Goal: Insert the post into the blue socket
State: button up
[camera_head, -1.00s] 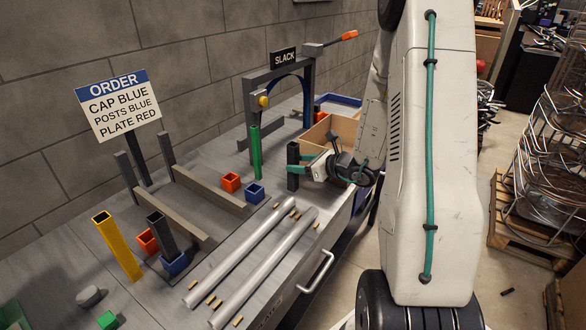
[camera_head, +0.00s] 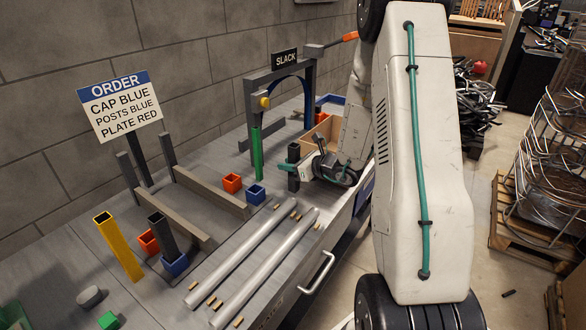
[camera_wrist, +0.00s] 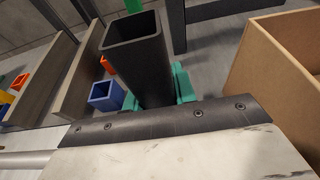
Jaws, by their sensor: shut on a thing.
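A dark hollow square post (camera_head: 293,153) stands upright at the right part of the bench. A second blue socket (camera_head: 174,265) holds another dark post (camera_head: 161,236), slightly tilted in the picture.
A green post (camera_head: 257,153) stands just left of the held post. Red sockets (camera_head: 232,183) and a yellow post (camera_head: 118,246) are farther left. Grey rails (camera_head: 211,192) and silver tubes (camera_head: 240,255) lie nearby. A cardboard box (camera_wrist: 275,60) is close on the right.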

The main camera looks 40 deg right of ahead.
jog(key=shift+r, duration=0.1)
jog(key=shift+r, duration=0.65)
notch_tip(320, 180, up, 2)
jog(key=shift+r, duration=0.2)
jog(key=n+g+y, duration=0.1)
jog(key=n+y, duration=0.1)
send_near(289, 153)
jog(key=s+a+f, duration=0.2)
jog(key=a, duration=0.5)
jog(key=w+a+r+m+h, duration=0.1)
jog(key=w+a+r, duration=0.2)
jog(key=w, duration=0.4)
jog(key=w+a+r+m+t+h, duration=0.1)
jog(key=w+a+r, duration=0.2)
jog(key=w+a, duration=0.3)
jog(key=shift+w+a, duration=0.25)
jog(key=shift+w, duration=0.25)
